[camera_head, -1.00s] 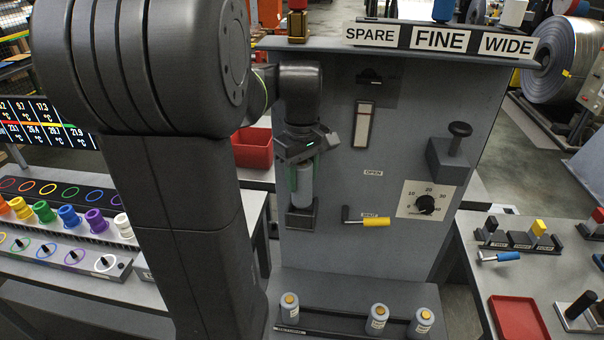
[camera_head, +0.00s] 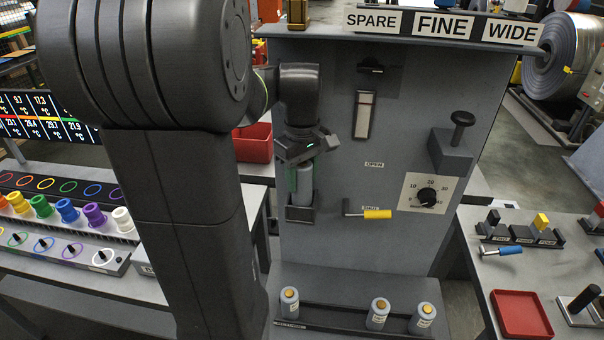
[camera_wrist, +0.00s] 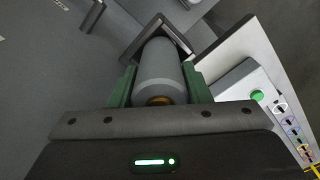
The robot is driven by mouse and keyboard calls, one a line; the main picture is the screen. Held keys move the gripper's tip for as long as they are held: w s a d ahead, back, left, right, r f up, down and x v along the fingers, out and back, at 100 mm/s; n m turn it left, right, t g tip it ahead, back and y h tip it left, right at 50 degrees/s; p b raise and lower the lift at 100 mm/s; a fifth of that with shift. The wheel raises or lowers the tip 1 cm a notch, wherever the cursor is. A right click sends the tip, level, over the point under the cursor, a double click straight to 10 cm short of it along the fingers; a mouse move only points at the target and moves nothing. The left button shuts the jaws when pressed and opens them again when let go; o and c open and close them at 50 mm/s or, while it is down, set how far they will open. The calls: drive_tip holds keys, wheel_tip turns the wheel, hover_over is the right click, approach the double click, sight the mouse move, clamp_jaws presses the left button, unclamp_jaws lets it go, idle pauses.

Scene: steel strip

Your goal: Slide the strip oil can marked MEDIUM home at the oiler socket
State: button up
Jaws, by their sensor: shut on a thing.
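My gripper (camera_head: 303,178) is shut on a grey oil can (camera_head: 305,188), which hangs upright between its green fingers. The wrist view shows the same can (camera_wrist: 160,72) gripped between both green fingers, with its brass-coloured cap towards me. No marking on this can is readable. The oiler socket (camera_head: 299,214) is a dark square holder on the grey panel, at the can's lower end. In the wrist view the socket rim (camera_wrist: 135,48) surrounds the can's far end. The can's lower end appears within the socket opening; its depth is hidden.
Several controls stick out to the right: a yellow-handled lever (camera_head: 376,214), a dial (camera_head: 427,197) and a black-knobbed block (camera_head: 452,150). Grey cans stand on the front shelf, left (camera_head: 289,301), middle (camera_head: 378,313) and right (camera_head: 423,319). A red bin (camera_head: 252,145) sits behind my arm.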

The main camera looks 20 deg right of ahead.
drive_tip(key=shift+f+b, duration=0.95)
drive_tip(key=shift+f, duration=0.55)
drive_tip(key=o, duration=1.2)
drive_tip(key=shift+c, duration=0.2)
drive_tip(key=shift+r, duration=0.1)
